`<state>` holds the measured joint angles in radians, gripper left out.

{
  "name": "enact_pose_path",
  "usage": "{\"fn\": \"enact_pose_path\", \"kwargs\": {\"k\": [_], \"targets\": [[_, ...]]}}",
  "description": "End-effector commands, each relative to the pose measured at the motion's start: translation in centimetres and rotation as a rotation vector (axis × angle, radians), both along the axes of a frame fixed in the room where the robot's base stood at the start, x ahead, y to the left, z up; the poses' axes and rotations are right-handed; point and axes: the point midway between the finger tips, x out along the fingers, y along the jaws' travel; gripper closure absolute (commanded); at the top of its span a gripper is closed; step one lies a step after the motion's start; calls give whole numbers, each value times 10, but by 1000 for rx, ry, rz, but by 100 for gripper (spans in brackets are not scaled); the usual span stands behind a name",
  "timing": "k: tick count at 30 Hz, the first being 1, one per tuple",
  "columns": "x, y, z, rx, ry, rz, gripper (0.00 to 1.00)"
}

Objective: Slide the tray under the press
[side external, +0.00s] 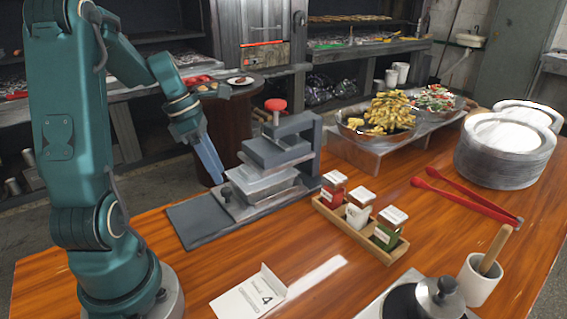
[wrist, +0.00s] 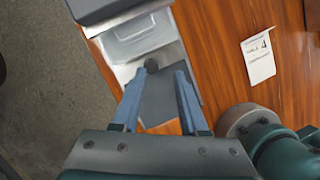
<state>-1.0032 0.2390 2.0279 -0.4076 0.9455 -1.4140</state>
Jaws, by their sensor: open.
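The press (side external: 285,145) is a dark grey frame with a red knob (side external: 275,104) on top, standing on the wooden table. The tray (side external: 262,183) is light grey metal and sits low below the press head, its front part sticking out. In the wrist view the tray (wrist: 140,38) shows with a small dark round knob (wrist: 151,65) at its near end, while the press head hides its far end. My gripper (wrist: 160,73) is open and empty. Its blue fingertips, also in the side view (side external: 216,174), are close to the knob; whether they touch it I cannot tell.
A flat dark slab (side external: 205,222) lies before the press. A wooden condiment caddy (side external: 362,228) with several jars stands to its right, and a table card (side external: 250,295) nearer. Red tongs (side external: 465,200), stacked plates (side external: 505,150) and food pans (side external: 382,115) are farther off.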

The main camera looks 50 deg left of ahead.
Motion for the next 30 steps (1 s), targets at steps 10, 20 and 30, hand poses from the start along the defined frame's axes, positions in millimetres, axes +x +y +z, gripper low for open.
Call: {"fn": "enact_pose_path", "kwargs": {"k": [10, 20, 30], "targets": [[-3, 10, -18, 20, -89, 92, 57], [10, 4, -51, 22, -88, 90, 57], [11, 4, -54, 24, -88, 90, 64]]}}
